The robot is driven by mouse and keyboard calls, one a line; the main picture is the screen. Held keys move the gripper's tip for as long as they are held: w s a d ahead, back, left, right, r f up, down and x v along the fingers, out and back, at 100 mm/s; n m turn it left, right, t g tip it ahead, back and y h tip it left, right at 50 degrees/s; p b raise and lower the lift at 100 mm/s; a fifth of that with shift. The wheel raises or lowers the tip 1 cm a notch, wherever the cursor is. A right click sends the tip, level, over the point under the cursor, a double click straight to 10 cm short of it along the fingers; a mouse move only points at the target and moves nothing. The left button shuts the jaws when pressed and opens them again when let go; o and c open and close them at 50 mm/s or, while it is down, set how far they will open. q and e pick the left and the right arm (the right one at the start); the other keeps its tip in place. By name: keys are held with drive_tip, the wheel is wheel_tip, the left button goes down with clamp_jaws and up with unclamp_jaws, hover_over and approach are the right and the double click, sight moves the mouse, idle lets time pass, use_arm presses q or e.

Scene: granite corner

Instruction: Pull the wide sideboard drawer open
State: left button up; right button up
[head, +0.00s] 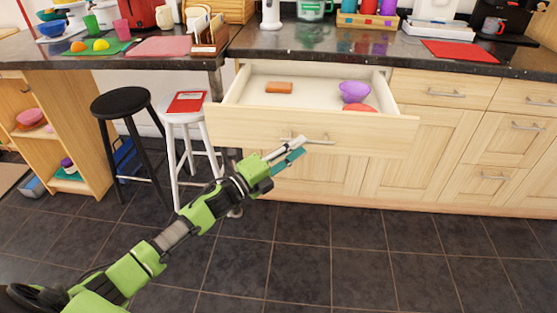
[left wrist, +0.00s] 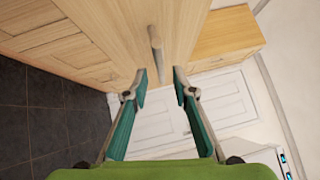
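The wide sideboard drawer (head: 350,132) stands pulled out from the wooden sideboard, its inside showing. An orange-brown block (head: 279,88), a purple bowl (head: 354,91) and a partly hidden red item (head: 360,108) lie inside. Its bar handle (head: 318,140) is on the front panel and also shows in the left wrist view (left wrist: 155,42). My left gripper (head: 296,149) is at the drawer front, beside the handle. In the left wrist view its fingers are apart, with the near end of the handle between the tips. Contact cannot be told. My right gripper is out of view.
A black stool (head: 121,102) and a white stool (head: 184,118) with a red book (head: 187,102) stand left of the drawer. The dark countertop (head: 350,40) above holds several items. The tiled floor (head: 350,250) in front is clear.

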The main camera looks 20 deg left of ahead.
use_arm(q)
drive_tip(key=v, duration=0.8)
